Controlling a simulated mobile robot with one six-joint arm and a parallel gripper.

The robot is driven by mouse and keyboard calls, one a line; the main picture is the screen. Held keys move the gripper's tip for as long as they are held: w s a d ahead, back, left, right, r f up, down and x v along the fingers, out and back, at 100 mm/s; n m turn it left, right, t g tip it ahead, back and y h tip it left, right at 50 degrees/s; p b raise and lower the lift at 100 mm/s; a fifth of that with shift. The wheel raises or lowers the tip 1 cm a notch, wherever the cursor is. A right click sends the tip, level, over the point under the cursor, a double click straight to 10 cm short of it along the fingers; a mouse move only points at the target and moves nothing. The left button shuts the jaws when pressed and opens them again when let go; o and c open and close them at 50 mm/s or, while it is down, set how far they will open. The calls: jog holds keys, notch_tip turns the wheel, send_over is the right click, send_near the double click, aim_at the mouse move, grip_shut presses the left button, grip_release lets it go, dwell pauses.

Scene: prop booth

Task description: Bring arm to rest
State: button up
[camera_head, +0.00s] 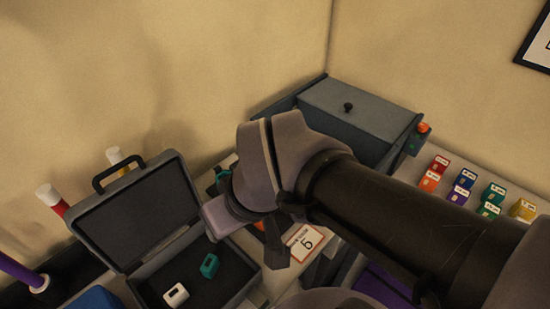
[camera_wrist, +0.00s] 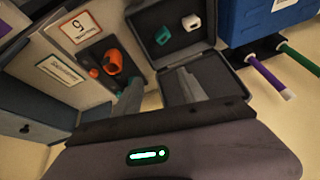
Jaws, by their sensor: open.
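My arm reaches in from the lower right of the head view and stretches over the counter. My gripper (camera_wrist: 160,92) is open and empty in the wrist view, its two grey fingers apart. The fingers point toward the counter between an open dark case (camera_head: 132,222) and an orange item (camera_wrist: 113,62). In the case lie a teal piece (camera_head: 209,265) and a white piece (camera_head: 176,294); both also show in the wrist view. In the head view my wrist hides most of the orange item.
A grey lidded box (camera_head: 360,112) with a black knob and orange button stands behind my arm. Several small coloured boxes (camera_head: 460,193) stand at right. A numbered card (camera_head: 304,243) lies below my wrist. A blue container (camera_wrist: 270,18) and coloured rods (camera_wrist: 271,78) are beside the case.

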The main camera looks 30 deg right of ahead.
jog(key=m, duration=0.2)
jog(key=s+m+b, duration=0.1)
jog(key=m, duration=0.1)
jog(key=s+m+t+b, duration=0.1)
jog(key=shift+s+d+f+m, duration=0.25)
jog(key=shift+m, duration=0.15)
jog(key=shift+c, duration=0.2)
dwell(0.5)
